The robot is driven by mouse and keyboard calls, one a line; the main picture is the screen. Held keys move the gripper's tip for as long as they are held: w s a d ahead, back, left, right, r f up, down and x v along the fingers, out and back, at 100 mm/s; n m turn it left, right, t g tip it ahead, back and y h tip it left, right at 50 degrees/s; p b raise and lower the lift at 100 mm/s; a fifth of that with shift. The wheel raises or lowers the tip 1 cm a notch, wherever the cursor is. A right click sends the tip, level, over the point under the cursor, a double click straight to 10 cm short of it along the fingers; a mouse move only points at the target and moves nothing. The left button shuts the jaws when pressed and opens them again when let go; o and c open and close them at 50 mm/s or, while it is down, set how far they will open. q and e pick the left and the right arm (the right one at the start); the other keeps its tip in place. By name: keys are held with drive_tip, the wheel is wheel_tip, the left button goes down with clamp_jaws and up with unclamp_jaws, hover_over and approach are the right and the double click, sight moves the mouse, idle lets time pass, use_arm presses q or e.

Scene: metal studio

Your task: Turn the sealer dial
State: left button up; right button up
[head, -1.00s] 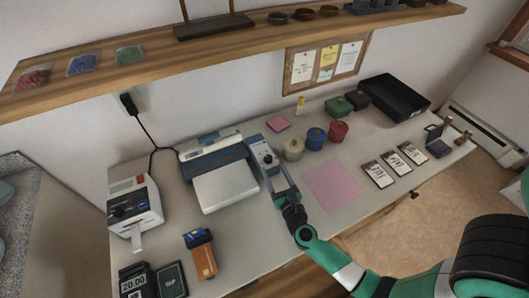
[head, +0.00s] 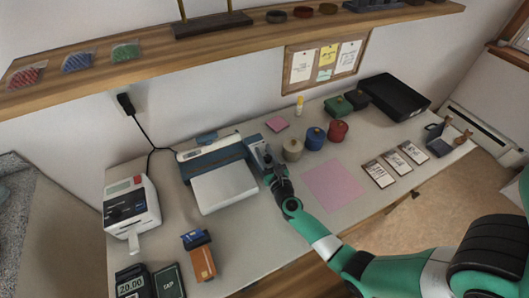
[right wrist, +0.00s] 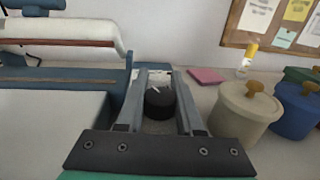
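The sealer (head: 222,182) is a blue and white machine with a pale tray, standing against the wall. Its black dial (right wrist: 160,102) sits on the grey and blue panel on its right side. My right gripper (head: 266,160) is over that panel and hides most of the dial in the head view. In the right wrist view my right gripper (right wrist: 159,85) has one finger on each side of the dial. The fingers are apart, and a narrow gap shows beside the dial. My left gripper is not in view.
Cream (head: 293,149), blue (head: 314,138) and red (head: 337,131) jars stand right of the panel. A pink mat (head: 333,186) lies in front of them. A label printer (head: 130,207) stands left of the sealer. A wooden shelf (head: 222,38) runs above.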

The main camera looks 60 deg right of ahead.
clamp_jaws()
drive_tip(key=shift+n+t+y, duration=0.3)
drive_tip(key=shift+y, duration=0.1)
drive_tip(key=n+t+y, duration=0.1)
drive_tip(key=n+t+y+b, duration=0.1)
drive_tip(key=y, duration=0.1)
drive_tip(key=n+t+y+b, duration=0.1)
drive_tip(key=shift+w+a+n+y, duration=0.25)
drive_tip(key=shift+a+n+y, duration=0.05)
drive_tip(key=shift+y, duration=0.1)
drive_tip(key=shift+w+a+n+t+y+b, duration=0.1)
drive_tip(key=shift+a+n+t+y+b, duration=0.15)
drive_tip(key=shift+n+y, duration=0.8)
drive_tip(key=shift+a+n+t+y+b, duration=0.15)
drive_tip(key=shift+n+y, duration=0.4)
drive_tip(key=shift+y, duration=0.85)
drive_tip(key=shift+w+a+n+t+y+b, duration=0.15)
drive_tip(key=shift+a+n+t+y, duration=0.15)
drive_tip(key=shift+n+y, duration=0.75)
drive_tip(key=shift+s+m, duration=0.1)
drive_tip(key=shift+m, duration=0.15)
drive_tip(key=o, duration=0.8)
unclamp_jaws()
